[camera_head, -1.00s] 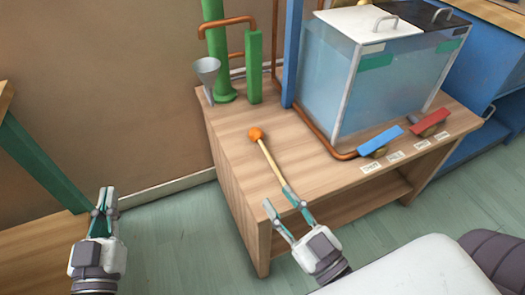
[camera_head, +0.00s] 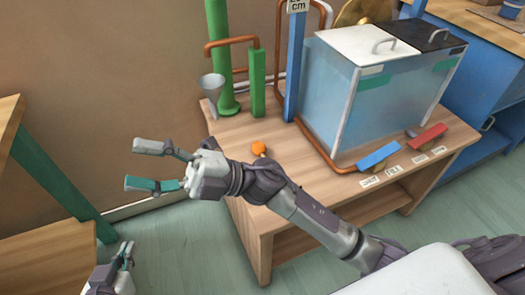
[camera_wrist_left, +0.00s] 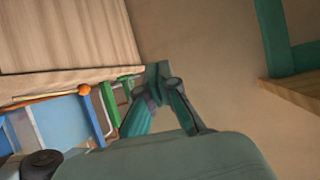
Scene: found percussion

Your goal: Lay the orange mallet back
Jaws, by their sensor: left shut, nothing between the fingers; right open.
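The orange mallet's round head (camera_head: 259,148) shows on the wooden table top, just behind my right forearm. Its handle is hidden by that arm in the head view. In the left wrist view the orange head (camera_wrist_left: 84,90) and part of its pale handle show at the left. My right gripper (camera_head: 152,166) is open and empty, with its fingers spread, to the left of the table and away from the mallet. My left gripper (camera_head: 126,250) is low at the left, apart from the table. Its fingers meet at the tips in the left wrist view (camera_wrist_left: 160,72), with nothing between them.
The table (camera_head: 225,130) carries a funnel (camera_head: 212,84), green posts (camera_head: 257,82), a blue post (camera_head: 296,60), copper pipe and a water tank (camera_head: 385,85). Blue (camera_head: 379,155) and red (camera_head: 427,137) paddles sit at its front. Another wooden surface (camera_head: 40,245) is at the left.

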